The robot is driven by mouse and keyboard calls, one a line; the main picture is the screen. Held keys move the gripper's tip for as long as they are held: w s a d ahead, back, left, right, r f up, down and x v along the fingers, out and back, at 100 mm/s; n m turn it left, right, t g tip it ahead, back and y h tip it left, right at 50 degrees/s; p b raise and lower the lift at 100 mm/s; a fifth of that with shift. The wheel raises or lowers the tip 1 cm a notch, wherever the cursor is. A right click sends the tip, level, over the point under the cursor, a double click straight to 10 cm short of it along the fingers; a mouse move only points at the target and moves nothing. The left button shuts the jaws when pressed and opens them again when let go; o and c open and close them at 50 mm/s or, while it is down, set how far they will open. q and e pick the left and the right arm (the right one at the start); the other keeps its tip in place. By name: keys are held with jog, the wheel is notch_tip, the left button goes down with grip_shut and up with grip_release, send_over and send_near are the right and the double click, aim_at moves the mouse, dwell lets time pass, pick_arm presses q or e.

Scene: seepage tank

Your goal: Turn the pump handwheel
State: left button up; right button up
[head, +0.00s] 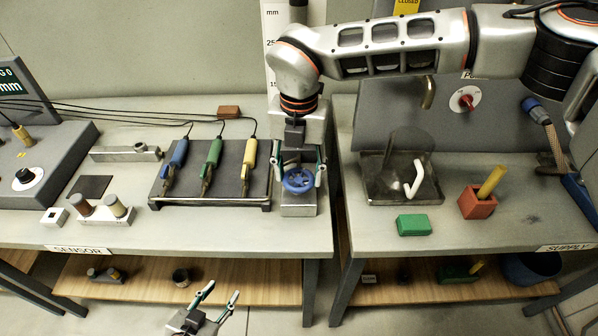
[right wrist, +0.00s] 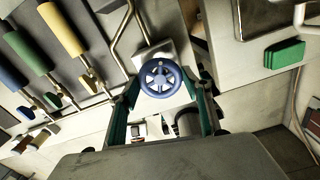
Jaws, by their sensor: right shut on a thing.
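The blue spoked pump handwheel (head: 297,187) sits on a grey block (head: 298,209) at the right end of the sensor table. My right gripper (head: 302,172) comes down from above and is shut on the handwheel, one finger on each side of its rim. In the right wrist view the handwheel (right wrist: 160,79) shows its spokes and hub between the two green-edged fingers (right wrist: 161,92). My left gripper (head: 223,291) is open and empty, low in front of the sensor table.
Blue, green and yellow probes lie on a dark rack (head: 211,205) just left of the handwheel. On the supply table are a metal tray (head: 400,198), a green block (head: 413,225) and a red holder (head: 477,204). A gap separates the tables.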

jog(key=n, duration=0.4)
jog(key=shift+n, duration=0.3)
jog(key=n, duration=0.6)
jog(key=shift+a, duration=0.1)
jog(key=n, duration=0.6)
jog(key=shift+n, duration=0.4)
jog(key=n+p, duration=0.1)
jog(key=n, duration=0.3)
jog(key=shift+s+n, duration=0.1)
jog(key=shift+n, duration=0.3)
jog(key=o, duration=1.1)
